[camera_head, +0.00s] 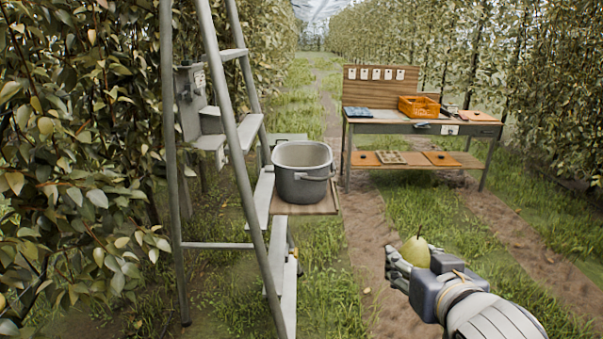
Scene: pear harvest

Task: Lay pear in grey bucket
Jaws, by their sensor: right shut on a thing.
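A yellow-green pear (415,250) is held in my right gripper (409,264) at the lower right, its stem end up. The gripper is shut on it, and the fingers hide its lower part. The grey bucket (302,172) stands upright on a small wooden shelf beside the ladder, left of and beyond my right gripper. Its open top shows, but its floor is hidden by the front wall. The pear is apart from the bucket. My left gripper is not in view.
A metal stepladder (233,130) stands left of the bucket. The bucket's shelf (310,209) juts out from it. A workbench (420,127) with an orange crate (419,106) stands behind. Leafy trees line both sides. The space between my right gripper and the bucket is clear.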

